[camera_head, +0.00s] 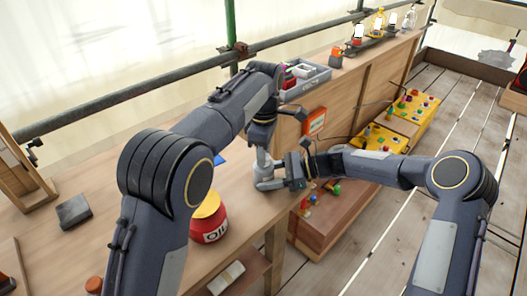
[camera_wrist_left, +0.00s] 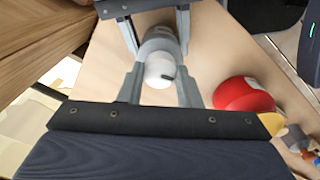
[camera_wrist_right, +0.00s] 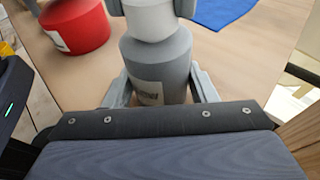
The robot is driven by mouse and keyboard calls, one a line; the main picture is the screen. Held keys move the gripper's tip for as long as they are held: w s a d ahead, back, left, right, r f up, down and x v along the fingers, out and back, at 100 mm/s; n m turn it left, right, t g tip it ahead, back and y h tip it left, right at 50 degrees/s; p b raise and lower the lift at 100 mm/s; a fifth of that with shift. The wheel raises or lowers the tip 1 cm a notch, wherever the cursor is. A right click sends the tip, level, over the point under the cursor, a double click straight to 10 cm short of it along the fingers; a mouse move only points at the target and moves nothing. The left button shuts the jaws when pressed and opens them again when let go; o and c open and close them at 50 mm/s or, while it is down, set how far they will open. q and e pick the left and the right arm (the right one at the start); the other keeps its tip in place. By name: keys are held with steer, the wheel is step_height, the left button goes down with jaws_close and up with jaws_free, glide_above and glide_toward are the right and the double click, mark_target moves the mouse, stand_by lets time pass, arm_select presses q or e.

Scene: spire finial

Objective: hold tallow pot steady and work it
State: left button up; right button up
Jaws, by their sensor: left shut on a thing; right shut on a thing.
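The tallow pot (camera_head: 265,164) is a small pot with a grey, labelled body and a paler, narrower upper part. It stands upright on the wooden bench near its right edge. My left gripper (camera_head: 261,147) comes down from above and is shut on the upper part. In the left wrist view the pot's white tip (camera_wrist_left: 158,70) shows between the fingers. My right gripper (camera_head: 272,183) comes in from the right and is shut on the lower body. In the right wrist view the grey body (camera_wrist_right: 158,66) sits between its fingers, with the pale part above.
A red oil can (camera_head: 208,220) with a yellow top stands on the bench nearer me. A blue cloth (camera_wrist_right: 222,12) lies close behind the pot. A grey tray (camera_head: 310,80) sits farther along the bench. Yellow boxes (camera_head: 412,110) with coloured knobs stand lower at the right.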

arm_select(q)
steer(key=n, duration=1.1)
steer(key=shift+n, duration=1.9)
steer(key=o, duration=1)
steer(key=shift+r, duration=0.15)
steer(key=shift+r, duration=5.85)
